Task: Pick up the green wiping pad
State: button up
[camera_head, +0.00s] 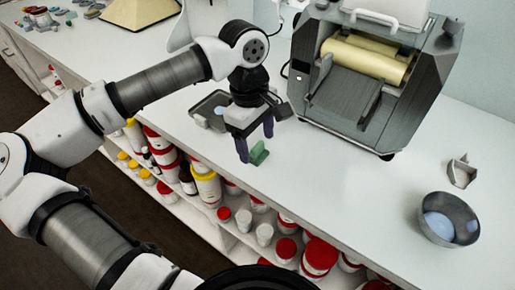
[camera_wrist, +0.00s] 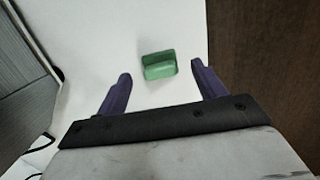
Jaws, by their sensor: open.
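The green wiping pad (camera_head: 259,153) rests on the white counter near its front edge. In the wrist view the pad (camera_wrist: 158,65) lies ahead of the fingertips and roughly midway between them. My gripper (camera_head: 255,149) is open, with its purple fingers pointing down close to the pad in the head view. In the wrist view my gripper (camera_wrist: 160,70) has nothing between its fingers that it grips. I cannot tell whether a finger touches the pad.
A grey machine with cream rollers (camera_head: 365,60) stands behind and right of my gripper. A dark tray (camera_head: 212,106) lies behind it. A metal bowl (camera_head: 448,218) and a small metal piece (camera_head: 461,171) are at the right. Shelves of jars (camera_head: 205,185) sit below the counter edge.

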aim_at(257, 145)
jog(key=shift+s+d+f, duration=0.1)
jog(key=shift+f, duration=1.1)
jog(key=c, duration=1.1)
jog(key=shift+o, duration=0.2)
jog(key=shift+r, duration=0.15)
notch_tip(257, 145, up, 20)
jog(key=b, duration=0.2)
jog(key=o, duration=0.4)
jog(key=c, duration=0.3)
jog(key=shift+c, duration=0.2)
